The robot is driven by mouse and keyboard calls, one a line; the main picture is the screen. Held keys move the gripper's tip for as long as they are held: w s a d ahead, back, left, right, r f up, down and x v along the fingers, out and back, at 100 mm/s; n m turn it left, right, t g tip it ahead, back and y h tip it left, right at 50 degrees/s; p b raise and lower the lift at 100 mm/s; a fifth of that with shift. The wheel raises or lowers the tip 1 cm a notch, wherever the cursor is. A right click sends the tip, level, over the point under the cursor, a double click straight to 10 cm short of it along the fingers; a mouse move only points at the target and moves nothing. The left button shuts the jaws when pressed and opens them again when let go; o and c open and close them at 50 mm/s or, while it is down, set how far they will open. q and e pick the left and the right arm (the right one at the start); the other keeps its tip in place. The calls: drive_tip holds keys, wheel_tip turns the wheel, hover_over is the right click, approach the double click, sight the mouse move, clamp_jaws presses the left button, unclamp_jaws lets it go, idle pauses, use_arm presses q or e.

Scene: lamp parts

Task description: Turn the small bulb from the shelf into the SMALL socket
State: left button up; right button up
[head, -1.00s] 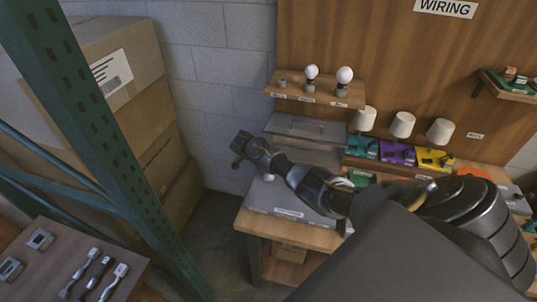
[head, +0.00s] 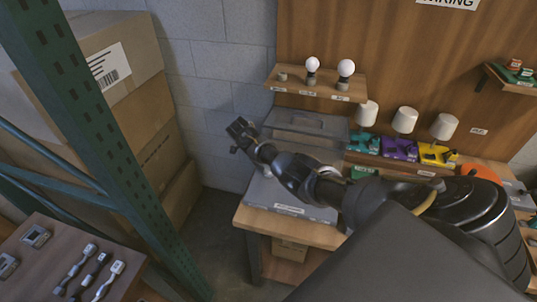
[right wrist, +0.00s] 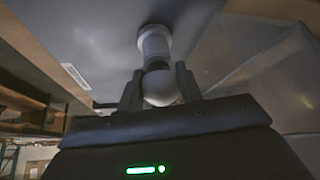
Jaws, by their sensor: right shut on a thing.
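In the right wrist view, my right gripper (right wrist: 158,80) is shut on a small white round bulb (right wrist: 160,90). The bulb's base end lines up with a white cylindrical socket (right wrist: 155,42) on a grey surface; I cannot tell how deep it sits. In the head view, my right arm reaches leftward over the grey box (head: 290,210) on the bench, its gripper end (head: 240,130) near the block wall. The bulb and socket cannot be made out there. On the wooden shelf (head: 318,85), an empty holder (head: 282,77) stands left of two holders with white bulbs. My left gripper is out of view.
Lampshades and teal, purple and yellow parts (head: 400,147) stand at the bench's back right. A clear-lidded grey case (head: 305,125) lies behind my arm. A green rack post (head: 115,150) and stacked cartons (head: 150,110) stand at the left. A side table (head: 60,270) holds cables.

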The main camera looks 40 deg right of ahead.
drive_tip(key=shift+w+d+m+g+y+b, duration=0.15)
drive_tip(key=shift+m+g+y+b, duration=0.2)
drive_tip(key=shift+m+b, duration=0.65)
drive_tip(key=shift+r+m+g, duration=0.1)
drive_tip(key=shift+m+g, duration=0.15)
drive_tip(key=shift+m, duration=0.15)
drive_tip(key=shift+m+y+b, duration=0.35)
drive_tip(key=shift+m+b, duration=0.35)
drive_tip(key=shift+b, duration=0.05)
drive_tip(key=o, duration=0.9)
